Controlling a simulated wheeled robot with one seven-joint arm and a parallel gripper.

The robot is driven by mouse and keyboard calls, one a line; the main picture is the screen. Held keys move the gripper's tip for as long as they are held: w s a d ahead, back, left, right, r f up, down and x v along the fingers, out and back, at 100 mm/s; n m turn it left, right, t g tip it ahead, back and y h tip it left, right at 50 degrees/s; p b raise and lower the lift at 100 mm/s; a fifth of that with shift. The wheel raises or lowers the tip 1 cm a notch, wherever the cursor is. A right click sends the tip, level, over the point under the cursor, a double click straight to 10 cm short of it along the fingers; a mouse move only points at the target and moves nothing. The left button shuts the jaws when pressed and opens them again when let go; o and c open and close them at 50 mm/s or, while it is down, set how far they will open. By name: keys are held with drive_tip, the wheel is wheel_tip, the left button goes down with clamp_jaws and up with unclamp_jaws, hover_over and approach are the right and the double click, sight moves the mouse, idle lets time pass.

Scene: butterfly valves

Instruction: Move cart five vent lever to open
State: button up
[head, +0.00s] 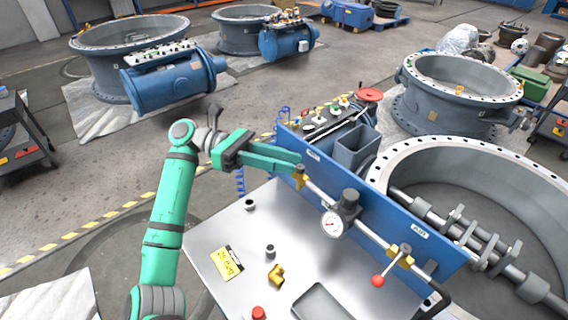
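A cart with a blue upright panel (344,192) and a pale metal top (215,236) stands in front of me. A pipe along the panel carries a left brass valve (299,177), a round gauge (332,224) and a right brass valve (401,256). A lever with a red ball knob (378,281) slants down and left from the right valve. My green gripper (300,165) is at the left valve, apart from the red knob. Its fingers overlap in this view, so their opening is unclear. Any handle on the left valve is hidden or too small to tell.
A yellow plate (227,262), a brass elbow (276,274), a red cap (258,312) and a grey tray (322,302) lie on the cart top. A large flanged valve ring (480,150) stands behind the panel. Open floor (110,170) lies to the left.

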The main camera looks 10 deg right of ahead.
drive_tip(key=shift+s+a+r, duration=0.1)
drive_tip(key=shift+s+r, duration=0.2)
drive_tip(key=shift+s, duration=0.3)
drive_tip(key=shift+s+a+r, duration=0.1)
drive_tip(key=shift+s+r, duration=0.15)
drive_tip(key=shift+s, duration=0.35)
